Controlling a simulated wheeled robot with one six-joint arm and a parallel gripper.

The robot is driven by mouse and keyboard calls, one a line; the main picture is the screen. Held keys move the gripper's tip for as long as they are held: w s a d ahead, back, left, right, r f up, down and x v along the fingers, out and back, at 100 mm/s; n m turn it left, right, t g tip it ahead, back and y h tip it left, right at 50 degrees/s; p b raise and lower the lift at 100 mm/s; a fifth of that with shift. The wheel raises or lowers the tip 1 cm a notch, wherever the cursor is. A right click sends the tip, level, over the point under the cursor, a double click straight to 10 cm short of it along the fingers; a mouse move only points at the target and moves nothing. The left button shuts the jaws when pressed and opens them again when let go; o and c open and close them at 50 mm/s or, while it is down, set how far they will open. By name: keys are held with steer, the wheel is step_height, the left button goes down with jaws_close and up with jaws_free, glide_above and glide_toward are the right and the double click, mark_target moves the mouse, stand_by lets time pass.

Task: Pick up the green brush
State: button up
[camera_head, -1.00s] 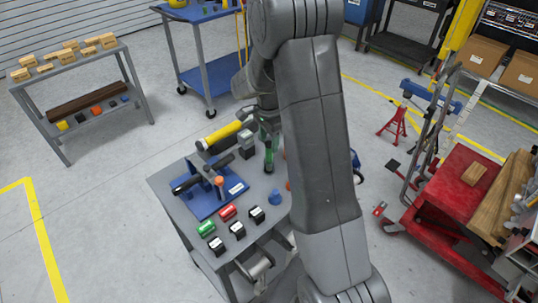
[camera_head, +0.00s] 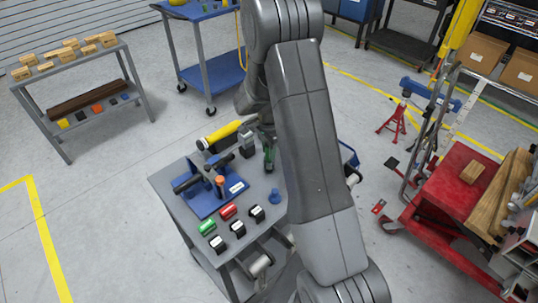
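A green upright item (camera_head: 269,160), which looks like the green brush, stands at the back right of the grey table (camera_head: 160,187), right beside my arm. Its upper part is dark and its shape is too small to make out fully. My arm crosses the middle of the view, and its forearm reaches down behind the upper link towards the back of the table. My gripper's fingers are hidden by the arm, so I cannot see their state or whether they touch the brush.
A blue fixture (camera_head: 236,187), a yellow-and-black cylinder (camera_head: 222,134), a green cylinder (camera_head: 207,228), a red cylinder (camera_head: 228,211) and several black-and-white blocks share the table. A blue peg (camera_head: 275,196) stands at its right. A red cart (camera_head: 450,195) is at right.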

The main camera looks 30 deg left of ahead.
step_height(320, 180, up, 10)
steer(key=shift+b, duration=0.85)
steer(key=shift+o, duration=0.8)
jaws_close()
